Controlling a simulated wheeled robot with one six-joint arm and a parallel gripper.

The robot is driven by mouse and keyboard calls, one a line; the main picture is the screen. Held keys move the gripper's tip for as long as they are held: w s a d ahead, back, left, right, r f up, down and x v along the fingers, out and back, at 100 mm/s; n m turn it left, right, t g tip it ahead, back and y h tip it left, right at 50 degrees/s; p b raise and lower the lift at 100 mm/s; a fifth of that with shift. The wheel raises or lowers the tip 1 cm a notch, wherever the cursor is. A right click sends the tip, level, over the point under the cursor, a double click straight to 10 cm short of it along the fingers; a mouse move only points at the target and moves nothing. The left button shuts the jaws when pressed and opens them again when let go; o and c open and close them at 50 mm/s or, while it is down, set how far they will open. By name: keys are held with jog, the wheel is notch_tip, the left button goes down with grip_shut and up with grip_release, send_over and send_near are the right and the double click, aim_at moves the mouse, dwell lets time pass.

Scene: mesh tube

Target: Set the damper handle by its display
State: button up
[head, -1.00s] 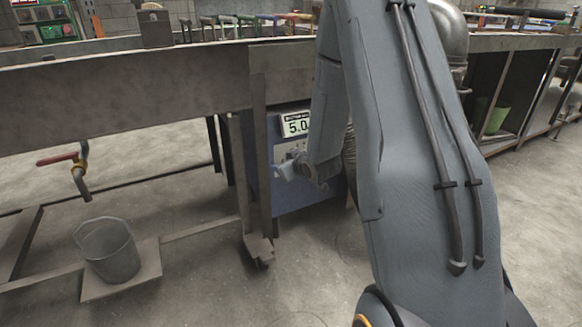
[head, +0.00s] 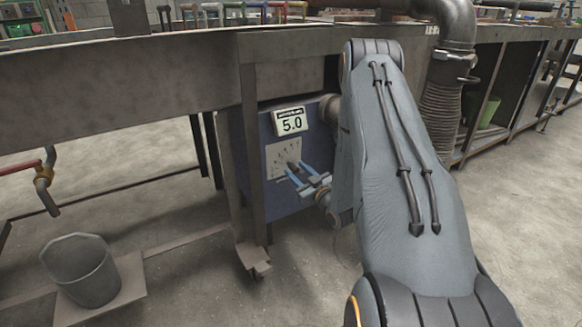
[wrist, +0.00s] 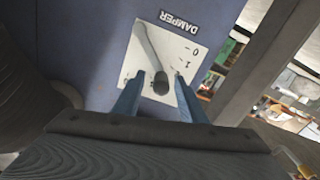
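The damper unit (head: 254,150) is a blue box under the bench. Its white display (head: 291,122) reads 5.0 in the head view. Below it is a white scale plate (head: 276,159) with the dark damper handle (head: 292,165). In the wrist view the handle (wrist: 151,58) is a grey rod with a round dark end, over the plate marked with numbers under the word DAMPER. My gripper (head: 297,173) is open at the plate. Its blue fingers (wrist: 158,78) lie either side of the handle's end, with gaps visible; the exact depth is unclear.
The steel bench (head: 120,80) overhangs the unit, and its upright leg (head: 251,150) stands just left of the plate. A ribbed duct (head: 440,115) rises at the right. A grey bucket (head: 80,270) stands at the lower left. Open floor lies at right.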

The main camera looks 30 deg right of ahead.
aim_at(290, 165)
jog(key=w, duration=0.3)
jog(key=w+b, duration=0.1)
jog(key=shift+w+a, duration=0.25)
jog(key=shift+w, duration=0.15)
